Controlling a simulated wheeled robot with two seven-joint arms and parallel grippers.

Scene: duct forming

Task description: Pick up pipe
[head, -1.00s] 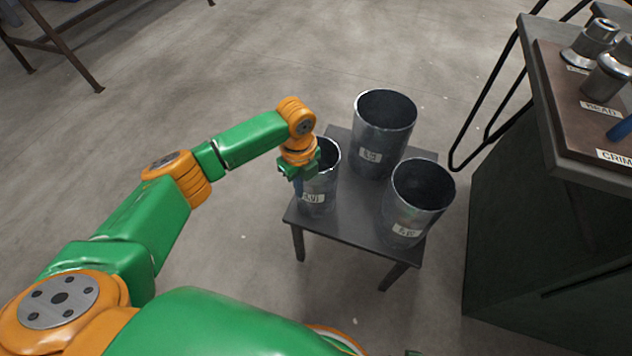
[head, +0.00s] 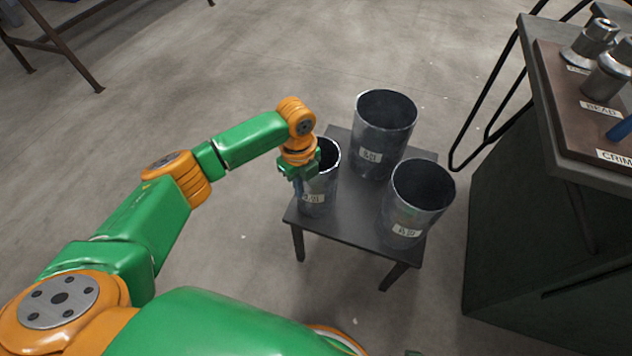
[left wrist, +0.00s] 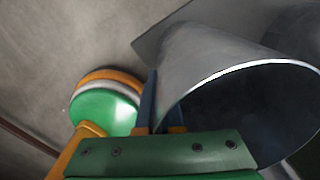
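Three grey metal pipes stand upright on a small dark table: a left pipe (head: 320,190), a back pipe (head: 383,140) and a front right pipe (head: 415,205). Each has a white label. My left gripper (head: 303,180) is at the near left rim of the left pipe, pointing down. In the left wrist view, its blue fingers (left wrist: 150,105) are close together at the wall of the pipe (left wrist: 210,65), and it looks shut on that wall. The inner fingertip is mostly hidden. My right gripper is not in view.
The small table (head: 350,225) has little bare top around the pipes. A workbench (head: 550,110) with metal tools on a labelled board stands at the right, black bars beside it. The floor left of the table is clear.

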